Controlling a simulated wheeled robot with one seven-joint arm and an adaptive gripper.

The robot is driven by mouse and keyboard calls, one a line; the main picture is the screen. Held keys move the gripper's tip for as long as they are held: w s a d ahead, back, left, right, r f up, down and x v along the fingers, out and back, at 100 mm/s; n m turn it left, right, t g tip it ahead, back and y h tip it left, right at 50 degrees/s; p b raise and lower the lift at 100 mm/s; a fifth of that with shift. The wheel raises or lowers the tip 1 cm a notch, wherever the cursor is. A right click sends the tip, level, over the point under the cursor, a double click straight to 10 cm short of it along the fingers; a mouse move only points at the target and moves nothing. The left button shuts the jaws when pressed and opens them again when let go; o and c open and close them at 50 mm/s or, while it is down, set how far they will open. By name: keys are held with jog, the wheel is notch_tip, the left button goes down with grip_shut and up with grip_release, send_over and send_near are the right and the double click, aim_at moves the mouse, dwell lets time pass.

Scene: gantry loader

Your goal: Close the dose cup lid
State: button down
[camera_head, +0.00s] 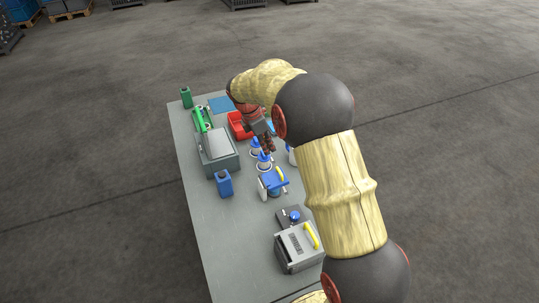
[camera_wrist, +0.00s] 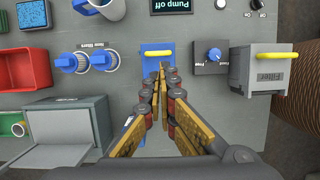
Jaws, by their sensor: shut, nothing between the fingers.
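A blue lid-like plate with a yellow handle (camera_head: 272,182) sits mid-table, apparently tilted, over a blue body with white parts beside it. I take this as the dose cup lid, though no label shows. In the wrist view the blue plate (camera_wrist: 151,49) is just beyond my fingertips, its yellow bar across it. My gripper (camera_wrist: 163,72) is shut and empty, with its tips close to the plate's near edge; contact cannot be told. The gripper also shows in the head view (camera_head: 268,146), behind the blue plate. The cup's inside is hidden.
A grey box with a yellow handle (camera_wrist: 264,70) stands right of a blue knob (camera_wrist: 213,54). Two blue-topped filters (camera_wrist: 102,60), a red bin (camera_wrist: 22,70) and a grey open-lidded box (camera_wrist: 72,122) are left. Bare grey table (camera_head: 215,235) lies at the front left.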

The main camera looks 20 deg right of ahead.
aim_at(279, 172)
jog(key=b+x, duration=0.3)
jog(key=x, duration=0.9)
jog(key=shift+f, duration=0.2)
jog(key=shift+d, duration=0.1)
jog(key=shift+p+x, duration=0.55)
jog(key=shift+x, duration=0.25)
jog(key=shift+d+f, duration=0.1)
jog(key=shift+d, duration=0.05)
jog(key=shift+s, duration=0.1)
jog(key=shift+r+p, duration=0.35)
jog(key=d+p+v, duration=0.1)
jog(key=p+v, duration=0.3)
jog(key=v, duration=0.9)
jog(key=shift+r+p, duration=0.3)
jog(key=shift+r, duration=0.15)
